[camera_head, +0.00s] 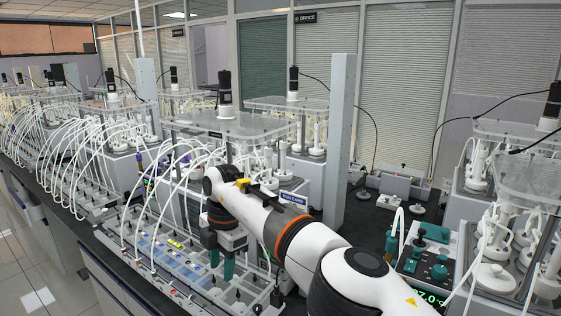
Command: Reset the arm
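My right arm comes in from the lower right, white with orange rings. Its gripper (221,264) points down over the tray of bottles and tubes (150,262) on the dark bench. The two teal fingers stand apart, with nothing clearly visible between them. I cannot tell whether the fingertips touch anything in the tray. My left gripper is not in view.
A reactor unit with a clear lid (225,124) and white tubes stands just behind my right gripper. A grey post (340,140) rises behind the arm.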

